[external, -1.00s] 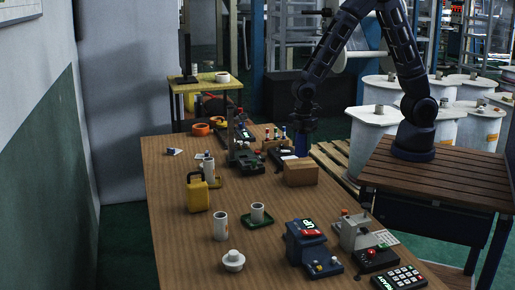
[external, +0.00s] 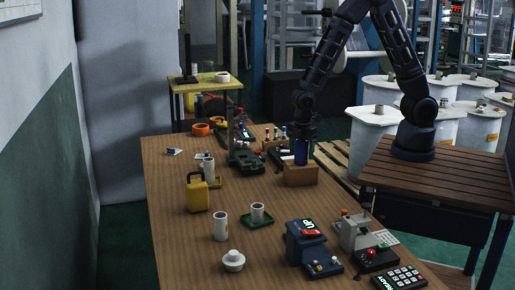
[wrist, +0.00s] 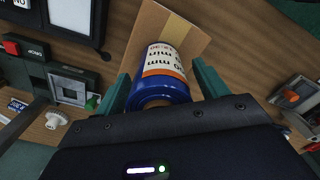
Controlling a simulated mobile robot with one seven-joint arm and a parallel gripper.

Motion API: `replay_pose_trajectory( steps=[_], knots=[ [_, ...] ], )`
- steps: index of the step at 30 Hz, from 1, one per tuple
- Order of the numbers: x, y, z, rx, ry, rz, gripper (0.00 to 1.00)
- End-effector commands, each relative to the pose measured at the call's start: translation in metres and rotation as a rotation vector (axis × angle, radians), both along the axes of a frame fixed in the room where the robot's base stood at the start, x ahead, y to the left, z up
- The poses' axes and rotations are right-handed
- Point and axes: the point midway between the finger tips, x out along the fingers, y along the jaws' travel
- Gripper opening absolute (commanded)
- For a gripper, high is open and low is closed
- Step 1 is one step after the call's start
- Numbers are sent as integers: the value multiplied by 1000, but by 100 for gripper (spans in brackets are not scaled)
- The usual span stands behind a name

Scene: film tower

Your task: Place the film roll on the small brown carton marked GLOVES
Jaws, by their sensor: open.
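The film roll (external: 301,152) is a blue cylinder and appears to stand upright on top of the small brown carton (external: 301,176). In the wrist view the roll (wrist: 158,82) shows a white and orange printed label, with the carton (wrist: 196,38) and its tan tape strip beneath it. My gripper (external: 302,138) is right over the carton. Its two teal fingers (wrist: 161,76) are open on either side of the roll, with a visible gap at least on the right. I cannot read the GLOVES mark in these views.
Several small devices and bottles stand close behind and left of the carton, including a dark green device (external: 246,160). A yellow padlock-like item (external: 198,192) and white cups (external: 220,226) stand further left. The wooden table (external: 175,235) has clear room along its left side.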

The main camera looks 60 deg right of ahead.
Motion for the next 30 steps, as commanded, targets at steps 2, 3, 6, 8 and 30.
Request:
replay_pose_trajectory(
  steps=[2, 3, 6, 8, 30],
  knots=[
    [0, 0, 0, 0, 0, 0, 72],
    [0, 0, 1, 0, 0, 0, 72],
    [0, 0, 7, 1, -1, 0, 72],
    [1, 0, 13, 3, -3, -1, 72],
    [0, 0, 119, 1, -1, 0, 72]
  ],
)
